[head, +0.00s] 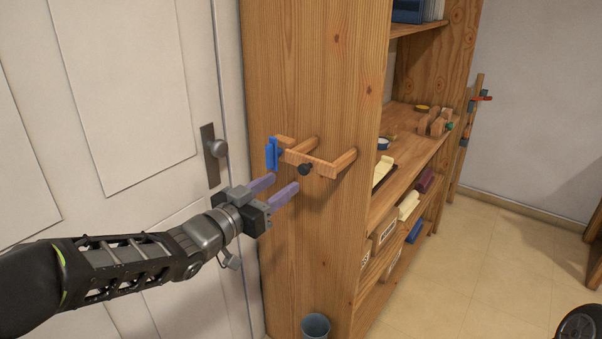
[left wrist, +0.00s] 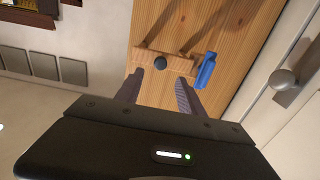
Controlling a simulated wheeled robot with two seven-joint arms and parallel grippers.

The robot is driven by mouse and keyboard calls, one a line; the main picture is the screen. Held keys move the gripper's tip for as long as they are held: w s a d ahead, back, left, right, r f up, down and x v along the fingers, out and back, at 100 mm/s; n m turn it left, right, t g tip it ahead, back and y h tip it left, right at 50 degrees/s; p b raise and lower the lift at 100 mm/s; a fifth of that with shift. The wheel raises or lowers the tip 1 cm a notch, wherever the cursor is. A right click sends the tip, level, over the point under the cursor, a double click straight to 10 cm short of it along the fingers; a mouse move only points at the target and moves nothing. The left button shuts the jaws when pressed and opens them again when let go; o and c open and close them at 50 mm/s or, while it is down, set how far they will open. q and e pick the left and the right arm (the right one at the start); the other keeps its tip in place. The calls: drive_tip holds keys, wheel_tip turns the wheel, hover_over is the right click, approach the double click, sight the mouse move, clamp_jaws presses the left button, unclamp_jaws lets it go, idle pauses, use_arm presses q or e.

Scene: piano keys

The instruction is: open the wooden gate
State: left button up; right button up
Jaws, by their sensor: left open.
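The wooden gate (head: 322,167) is a short wooden bar on pegs that stick out from the side of a tall wooden shelf. It carries a round black knob (head: 305,169), and a blue piece (head: 271,155) stands upright at its left end. The left wrist view shows the gate bar (left wrist: 182,64), the black knob (left wrist: 160,63) and the blue piece (left wrist: 206,70) just beyond the fingertips. My left gripper (head: 284,181) is open, its purple fingers pointing toward the gate from just below and in front. It appears empty, and its fingers also show in the left wrist view (left wrist: 160,78). My right gripper is not seen.
A white door (head: 115,90) with a round metal knob (head: 218,148) is left of the shelf side panel (head: 290,70). The shelves at right hold boxes and small wooden items. A grey bin (head: 316,325) stands below the gate. Open tiled floor (head: 480,260) is at right.

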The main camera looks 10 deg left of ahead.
sight(302, 169)
use_arm(q)
drive_tip(key=shift+p+x, duration=0.65)
drive_tip(key=shift+x, duration=3.3)
drive_tip(key=shift+c, duration=0.5)
clamp_jaws()
